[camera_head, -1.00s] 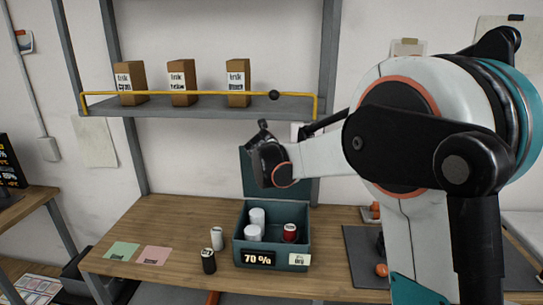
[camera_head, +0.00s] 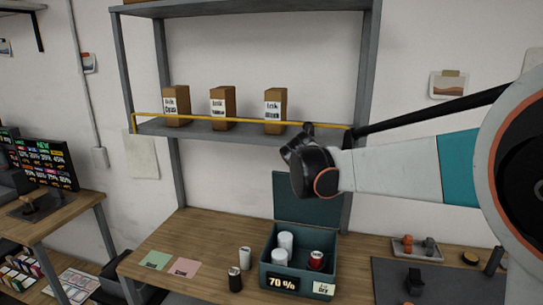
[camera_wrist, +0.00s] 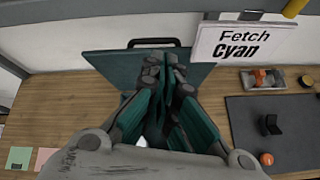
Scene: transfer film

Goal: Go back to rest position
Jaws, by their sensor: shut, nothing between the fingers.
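My gripper (camera_head: 298,145) is at the end of my arm, which reaches in from the right in the head view. It is in the air above the open teal box, just in front of the shelf's right part. In the wrist view my gripper (camera_wrist: 167,75) has its teal-sided fingers together and holds nothing. The teal box (camera_head: 265,268) stands on the workbench (camera_head: 205,226) with its lid up. White cans (camera_head: 286,241) and a red can (camera_head: 316,260) are in it. Its front label reads 70 %.
Ink boxes (camera_head: 222,108) stand on the shelf (camera_head: 155,128) behind a yellow rail. A white can (camera_head: 245,258) and a black can (camera_head: 234,279) stand left of the box. A dark mat (camera_head: 385,270) and small tray (camera_head: 420,254) lie right. A sign (camera_wrist: 240,45) reads Fetch Cyan.

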